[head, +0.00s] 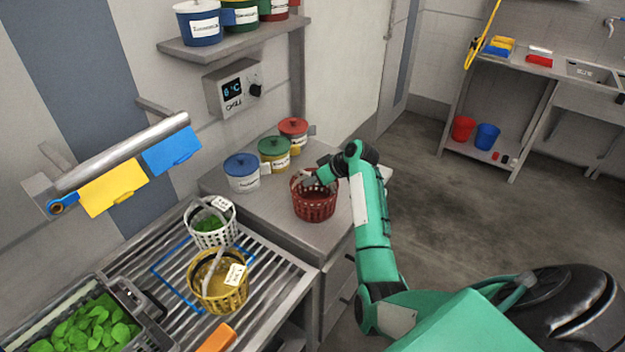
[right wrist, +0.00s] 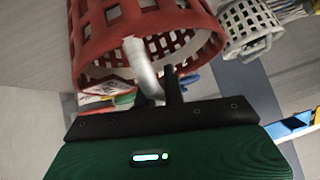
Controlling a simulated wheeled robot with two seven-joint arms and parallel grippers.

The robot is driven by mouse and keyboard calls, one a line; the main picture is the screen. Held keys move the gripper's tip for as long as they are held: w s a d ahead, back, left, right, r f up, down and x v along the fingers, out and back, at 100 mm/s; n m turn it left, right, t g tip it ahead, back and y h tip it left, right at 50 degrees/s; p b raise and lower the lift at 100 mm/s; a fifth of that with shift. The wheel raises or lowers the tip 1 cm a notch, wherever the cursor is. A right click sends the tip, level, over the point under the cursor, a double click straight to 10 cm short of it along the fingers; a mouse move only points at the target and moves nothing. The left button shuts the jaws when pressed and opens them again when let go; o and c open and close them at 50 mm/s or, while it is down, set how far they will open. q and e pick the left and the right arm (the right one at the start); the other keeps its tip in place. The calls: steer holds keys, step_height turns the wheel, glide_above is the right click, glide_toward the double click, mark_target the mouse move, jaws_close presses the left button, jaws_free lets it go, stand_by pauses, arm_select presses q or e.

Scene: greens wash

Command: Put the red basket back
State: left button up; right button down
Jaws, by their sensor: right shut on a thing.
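The red basket (head: 315,203) is on or just above the grey counter, right of the lidded tubs; I cannot tell whether it touches the counter. My right gripper (head: 309,182) reaches in from the right at the basket's rim. In the right wrist view the red basket (right wrist: 150,42) fills the top, and my right gripper (right wrist: 155,85) is shut on its pale handle (right wrist: 140,65). The basket's inside looks empty in the head view. My left gripper is not in view.
Blue (head: 242,172), green (head: 274,153) and red-lidded tubs (head: 293,131) stand close behind the basket. A white basket (head: 213,232) with greens and a yellow basket (head: 219,290) stand on the slatted rack (head: 265,265). A crate of leaves (head: 140,318) is at lower left. The counter's front is clear.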

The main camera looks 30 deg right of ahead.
steer(key=c, duration=1.5)
jaws_free()
steer(key=b+v, duration=0.2)
steer(key=v, duration=1)
